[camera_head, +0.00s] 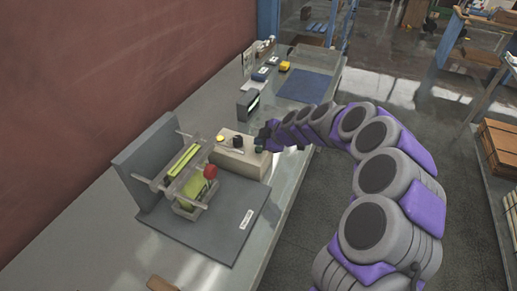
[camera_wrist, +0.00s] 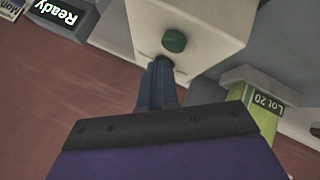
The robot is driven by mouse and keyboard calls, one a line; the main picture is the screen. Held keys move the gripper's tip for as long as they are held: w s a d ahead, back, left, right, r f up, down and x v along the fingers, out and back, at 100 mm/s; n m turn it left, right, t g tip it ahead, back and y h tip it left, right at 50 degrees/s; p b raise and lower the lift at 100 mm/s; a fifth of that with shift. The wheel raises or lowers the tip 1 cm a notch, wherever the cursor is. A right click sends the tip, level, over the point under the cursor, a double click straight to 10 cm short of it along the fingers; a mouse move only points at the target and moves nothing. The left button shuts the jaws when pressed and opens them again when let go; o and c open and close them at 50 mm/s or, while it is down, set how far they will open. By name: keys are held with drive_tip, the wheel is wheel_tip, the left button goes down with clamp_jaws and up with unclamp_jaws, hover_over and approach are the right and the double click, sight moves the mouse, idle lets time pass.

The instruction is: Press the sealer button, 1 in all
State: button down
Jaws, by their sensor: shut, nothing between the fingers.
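A green round button (camera_wrist: 174,41) sits on a face of a beige box (camera_wrist: 205,22) in the wrist view. In the head view the beige box (camera_head: 240,161) stands on the bench, with small yellow and dark parts on top. My gripper (camera_head: 264,138) is at the box's right end. In the wrist view my gripper (camera_wrist: 160,66) is shut and empty, its dark blue fingertips just below the green button in the picture. I cannot tell whether they touch the box. The green button is not clear in the head view.
A grey fixture (camera_head: 215,220) with a red knob (camera_head: 210,171) and green packs stands left of the box. A display (camera_wrist: 62,14) reads "Ready". A pack labelled "Lot 20" (camera_wrist: 262,105) is at the right. A blue mat (camera_head: 304,86) lies farther along the bench.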

sight(260, 150)
drive_tip(key=shift+r, duration=2.45)
